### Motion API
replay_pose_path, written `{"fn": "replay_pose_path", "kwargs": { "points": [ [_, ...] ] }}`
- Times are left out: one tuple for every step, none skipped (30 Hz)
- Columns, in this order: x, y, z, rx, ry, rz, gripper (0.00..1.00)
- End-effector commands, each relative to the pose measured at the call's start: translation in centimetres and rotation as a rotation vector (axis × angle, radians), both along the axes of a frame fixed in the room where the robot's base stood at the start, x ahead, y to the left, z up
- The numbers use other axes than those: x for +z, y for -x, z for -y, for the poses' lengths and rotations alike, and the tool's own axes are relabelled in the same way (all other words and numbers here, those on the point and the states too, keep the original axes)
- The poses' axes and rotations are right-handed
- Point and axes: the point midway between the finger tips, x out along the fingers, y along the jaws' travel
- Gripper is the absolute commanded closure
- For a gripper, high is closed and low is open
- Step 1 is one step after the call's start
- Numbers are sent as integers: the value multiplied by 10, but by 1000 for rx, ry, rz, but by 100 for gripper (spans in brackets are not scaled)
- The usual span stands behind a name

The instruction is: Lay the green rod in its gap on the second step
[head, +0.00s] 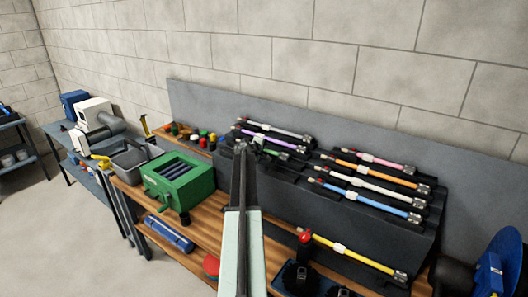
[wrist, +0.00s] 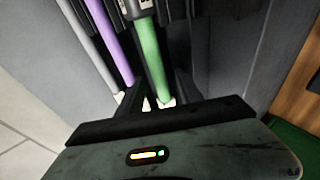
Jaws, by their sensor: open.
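The green rod (wrist: 152,62) lies between dark supports in the wrist view, roughly parallel to the purple rod (wrist: 112,42) on its left. In the head view, only a little of the green rod (head: 271,153) shows beside my gripper, below the purple rod (head: 276,144) on the stepped black rack (head: 300,172). My gripper (wrist: 160,95) is open at the green rod's pale near end. My arm hides part of the rack in the head view. I cannot tell whether the rod is fully seated in a gap.
Pink, orange, white and blue rods lie on the rack's right half. A yellow rod (head: 350,251) lies low in front. A green box (head: 180,179) stands left on the wooden bench (head: 203,233). A grey panel (head: 190,97) stands behind the rack.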

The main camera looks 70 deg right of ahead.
Motion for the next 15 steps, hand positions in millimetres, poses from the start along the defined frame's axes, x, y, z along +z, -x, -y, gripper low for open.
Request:
{"fn": "replay_pose_path", "kwargs": {
  "points": [
    [1,0,-2,0,0,0,57],
    [2,0,-3,0,0,0,57],
    [5,0,-6,0,0,0,57],
    [7,0,-9,1,0,0,57],
    [9,0,-13,1,0,0,57],
    [13,0,-19,1,0,0,57],
    [16,0,-24,1,0,0,57],
    [19,0,-29,0,0,-1,57],
    [24,0,-36,0,0,-1,57],
    [27,0,-42,0,0,-1,57],
    [30,0,-47,0,0,-1,57],
    [34,0,-54,1,0,0,57],
    [36,-1,-59,1,0,0,57],
    [38,-1,-63,1,0,0,57],
    [40,-1,-66,1,0,0,57]
  ]
}}
